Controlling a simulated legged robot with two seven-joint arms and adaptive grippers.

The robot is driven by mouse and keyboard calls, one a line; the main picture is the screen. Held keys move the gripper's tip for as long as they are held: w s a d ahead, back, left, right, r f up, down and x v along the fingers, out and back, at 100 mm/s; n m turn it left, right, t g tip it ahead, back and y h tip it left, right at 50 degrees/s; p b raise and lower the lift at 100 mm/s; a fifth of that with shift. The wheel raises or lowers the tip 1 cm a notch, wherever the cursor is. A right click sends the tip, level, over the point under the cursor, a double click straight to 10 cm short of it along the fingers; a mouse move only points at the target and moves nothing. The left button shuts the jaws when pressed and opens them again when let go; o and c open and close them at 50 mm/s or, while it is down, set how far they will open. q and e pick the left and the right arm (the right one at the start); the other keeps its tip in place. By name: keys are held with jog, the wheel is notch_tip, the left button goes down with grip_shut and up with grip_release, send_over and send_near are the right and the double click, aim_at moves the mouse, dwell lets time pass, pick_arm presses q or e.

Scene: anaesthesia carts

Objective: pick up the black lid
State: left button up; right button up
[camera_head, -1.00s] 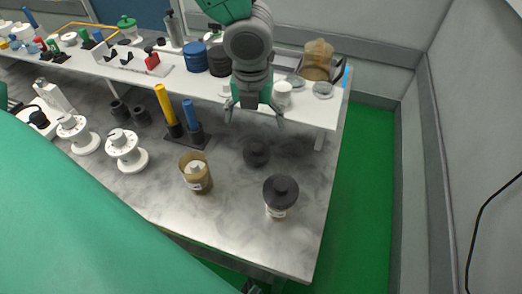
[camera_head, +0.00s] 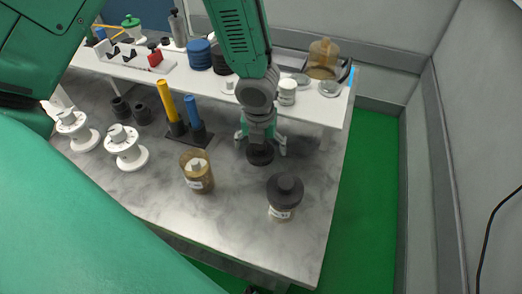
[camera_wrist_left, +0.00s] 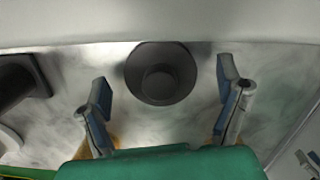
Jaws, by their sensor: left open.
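A loose black lid (camera_head: 260,156) lies on the grey marbled table, with a round raised knob in its middle. It also shows in the left wrist view (camera_wrist_left: 158,90), beyond and between the two fingers. My left gripper (camera_head: 261,146) is open over the lid, its fingers to either side; the left wrist view shows both fingertips (camera_wrist_left: 165,85) spread wide with nothing between the pads. I cannot tell its exact height over the table. A second black lid (camera_head: 285,186) sits on a labelled jar (camera_head: 280,212) nearer the front.
An amber jar (camera_head: 197,172) without a lid stands left of the loose lid. A black holder (camera_head: 190,138) with yellow and blue cylinders is behind it. A raised white shelf (camera_head: 318,108) with containers runs along the back.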

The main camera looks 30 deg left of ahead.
pick_arm(q)
jog(key=shift+s+r, duration=0.1)
jog(key=c, duration=1.1)
